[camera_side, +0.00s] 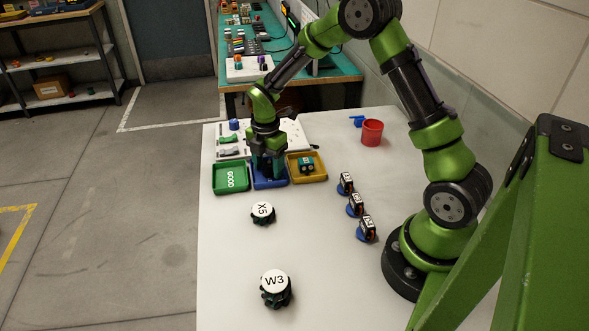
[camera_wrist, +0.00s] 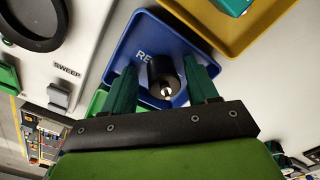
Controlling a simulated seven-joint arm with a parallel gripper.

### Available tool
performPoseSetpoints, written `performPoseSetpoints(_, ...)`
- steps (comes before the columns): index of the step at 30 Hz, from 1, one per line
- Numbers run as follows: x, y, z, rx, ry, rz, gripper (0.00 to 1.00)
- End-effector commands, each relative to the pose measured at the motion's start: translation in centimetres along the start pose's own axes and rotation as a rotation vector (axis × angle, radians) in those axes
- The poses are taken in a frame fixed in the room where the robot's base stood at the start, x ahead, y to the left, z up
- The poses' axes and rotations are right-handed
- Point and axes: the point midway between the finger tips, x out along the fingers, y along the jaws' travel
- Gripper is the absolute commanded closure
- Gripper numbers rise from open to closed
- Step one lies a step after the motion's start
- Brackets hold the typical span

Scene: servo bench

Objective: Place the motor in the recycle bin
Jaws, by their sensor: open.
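The motor (camera_wrist: 165,74), a dark cylinder with a light shaft end, is in the blue recycle bin (camera_wrist: 137,36) in the wrist view. My gripper (camera_wrist: 164,86) is open, with one green finger on each side of the motor and visible gaps between. In the side view my gripper (camera_side: 269,166) points down into the blue bin (camera_side: 271,186), and the motor is hidden there by the fingers and the bin wall. Part of the bin's lettering, "RE", shows beside the motor.
A green GOOD tray (camera_side: 230,179) stands left of the blue bin, and a yellow tray (camera_side: 306,168) holding a teal part stands right. Several small servos (camera_side: 356,206), a red cup (camera_side: 372,132) and the X5 (camera_side: 263,211) and W3 (camera_side: 275,284) pieces share the table.

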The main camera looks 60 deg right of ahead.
Motion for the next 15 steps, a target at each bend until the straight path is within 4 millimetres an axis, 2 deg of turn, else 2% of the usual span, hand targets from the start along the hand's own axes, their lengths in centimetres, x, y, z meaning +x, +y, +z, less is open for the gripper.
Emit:
performPoseSetpoints(5,-1.4,0.1,0.0,0.001,-0.001,0.004,0.41)
performPoseSetpoints(15,-8.5,0.1,0.0,0.001,-0.001,0.005,0.41)
